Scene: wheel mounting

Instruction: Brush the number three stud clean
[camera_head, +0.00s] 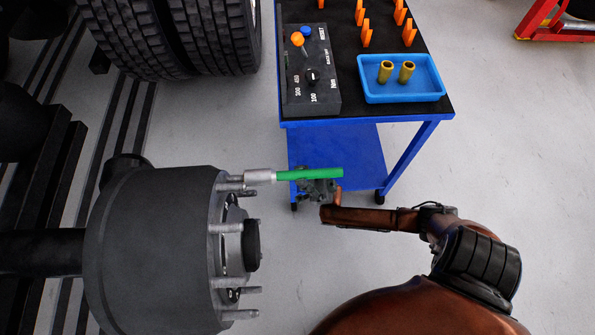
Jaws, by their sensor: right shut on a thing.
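A dark wheel hub (150,255) with several metal studs around its face stands at the lower left. My right gripper (318,184) is shut on a green-handled brush (310,174) with a silver cylindrical head. The brush lies level and points left. Its head meets or surrounds the tip of the upper stud (230,183); how far over the stud it sits I cannot tell. Other studs (228,227) stick out below it, bare. No stud numbers can be read. My left gripper is not in view.
A blue cart (350,118) with a black top stands behind my right gripper. It carries a control box (310,75), orange holders (366,33) and a blue tray (402,96) with two brass sockets (406,72). Large tires (165,38) stand at upper left.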

